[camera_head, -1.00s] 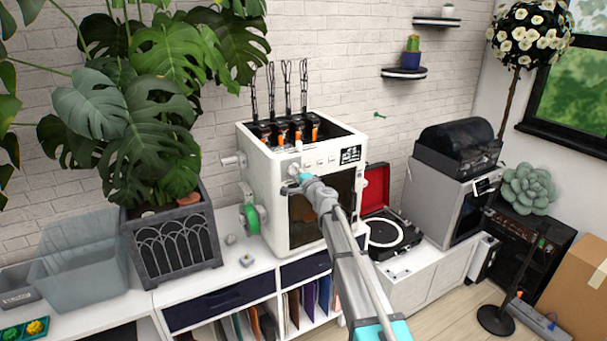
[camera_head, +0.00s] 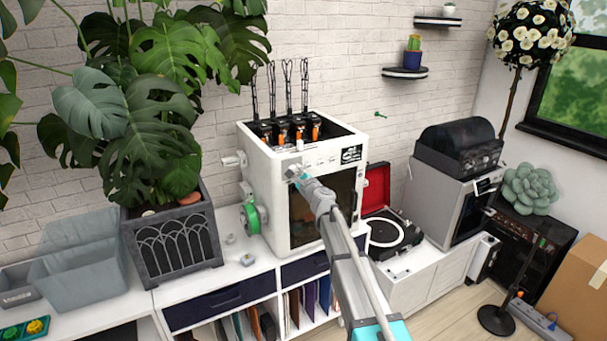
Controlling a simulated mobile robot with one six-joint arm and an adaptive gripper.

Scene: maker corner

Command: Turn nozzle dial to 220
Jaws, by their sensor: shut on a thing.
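The white 3D printer (camera_head: 276,231) stands on the white cabinet, with a small dark display (camera_head: 351,154) at the upper right of its front. My gripper (camera_head: 294,171) is at the upper left of the printer's front panel, shut on the nozzle dial. The display's text is too small to read.
A big potted plant (camera_head: 172,237) stands close to the printer's left. A turntable with a raised red lid (camera_head: 377,187) is to its right. A green spool (camera_head: 252,218) juts from the printer's left side.

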